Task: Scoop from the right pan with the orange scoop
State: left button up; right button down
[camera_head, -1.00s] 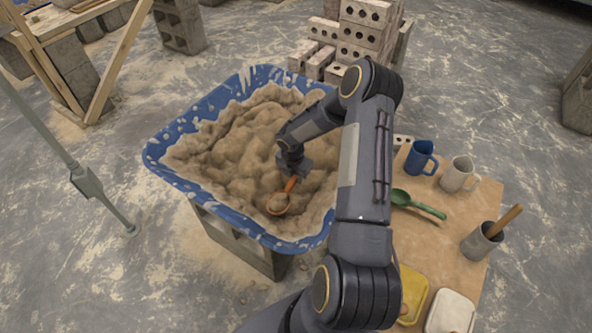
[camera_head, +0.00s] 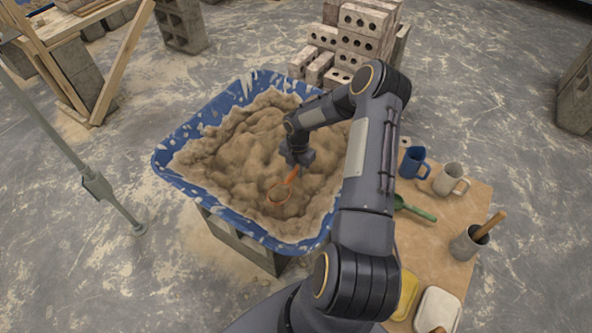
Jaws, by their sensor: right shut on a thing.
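A blue tub (camera_head: 183,187) full of sandy brown mortar (camera_head: 235,150) stands in the middle on grey blocks. It is the only tub in view. My right gripper (camera_head: 297,166) is over the right part of the mortar and is shut on the handle of the orange scoop (camera_head: 280,193). The scoop points toward the front of the tub. Its bowl is at the mortar surface, and mostly its orange rim shows, with brown mortar in it. The fingertips are small and partly hidden by the wrist. My left gripper is not in view.
A board at the right holds a blue mug (camera_head: 413,162), a beige mug (camera_head: 450,179), a green scoop (camera_head: 416,211), a grey cup (camera_head: 468,243) and yellow and white containers. Bricks (camera_head: 358,45) are stacked behind. A metal pole (camera_head: 97,185) stands left.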

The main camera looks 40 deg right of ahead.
jog(key=shift+w+d+r+p, duration=0.15)
jog(key=shift+r+p, duration=0.6)
jog(key=shift+r, duration=0.55)
jog(key=shift+s+d+r+p, duration=0.15)
jog(key=shift+r+p, duration=0.55)
jog(key=shift+r, duration=0.6)
jog(key=shift+w+a, duration=0.1)
jog(key=shift+w, duration=0.05)
